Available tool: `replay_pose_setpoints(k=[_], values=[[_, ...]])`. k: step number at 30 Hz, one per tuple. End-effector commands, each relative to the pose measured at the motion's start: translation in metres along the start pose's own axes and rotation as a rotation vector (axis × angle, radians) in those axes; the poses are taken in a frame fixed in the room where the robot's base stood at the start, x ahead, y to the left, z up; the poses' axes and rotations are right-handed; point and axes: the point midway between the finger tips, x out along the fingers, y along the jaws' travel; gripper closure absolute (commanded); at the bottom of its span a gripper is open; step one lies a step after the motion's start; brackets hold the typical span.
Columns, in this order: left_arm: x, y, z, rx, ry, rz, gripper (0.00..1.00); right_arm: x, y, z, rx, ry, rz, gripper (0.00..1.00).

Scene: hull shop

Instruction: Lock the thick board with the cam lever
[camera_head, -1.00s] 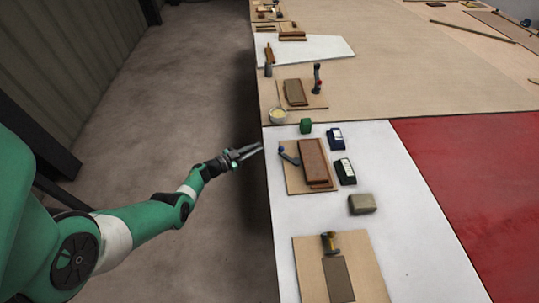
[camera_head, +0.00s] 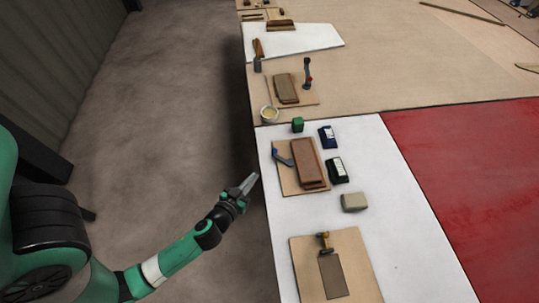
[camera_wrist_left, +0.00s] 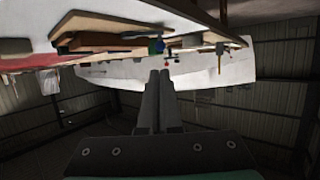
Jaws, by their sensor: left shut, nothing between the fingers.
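A thick red-brown board (camera_head: 306,160) lies on a plywood base (camera_head: 288,184) on the white sheet near the table's left edge. A cam lever with a blue knob (camera_head: 282,155) sits at the board's left side, on the same base; I cannot tell from here whether it presses on the board. My left gripper (camera_head: 254,178) is shut and empty, just off the table's left edge, apart from the lever and board. In the left wrist view its closed fingers (camera_wrist_left: 160,74) point toward the table edge, with the brown board's side above them. My right gripper is out of view.
A green block (camera_head: 297,125), two dark packs (camera_head: 327,137) (camera_head: 337,170) and a grey-beige block (camera_head: 354,202) stand around the base. The floor left of the table is clear.

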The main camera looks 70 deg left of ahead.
Motion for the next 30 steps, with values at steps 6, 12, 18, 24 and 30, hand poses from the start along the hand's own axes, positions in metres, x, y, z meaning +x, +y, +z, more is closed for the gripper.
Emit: replay_pose_setpoints(k=[6, 12, 18, 24, 30], values=[[0.031, -0.001, -0.002, -0.002, 0.002, -0.004, 1.0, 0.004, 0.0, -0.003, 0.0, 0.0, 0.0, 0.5], [0.076, -0.001, -0.002, -0.002, 0.003, -0.004, 1.0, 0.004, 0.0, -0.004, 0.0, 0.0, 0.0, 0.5], [0.116, -0.001, -0.001, 0.0, 0.003, -0.003, 1.0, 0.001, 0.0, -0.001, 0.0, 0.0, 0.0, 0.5], [0.135, -0.001, 0.0, 0.0, 0.001, -0.002, 1.0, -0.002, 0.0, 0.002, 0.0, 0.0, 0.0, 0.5], [0.138, -0.001, -0.001, 0.0, 0.001, -0.002, 1.0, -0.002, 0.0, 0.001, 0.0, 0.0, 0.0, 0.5]])
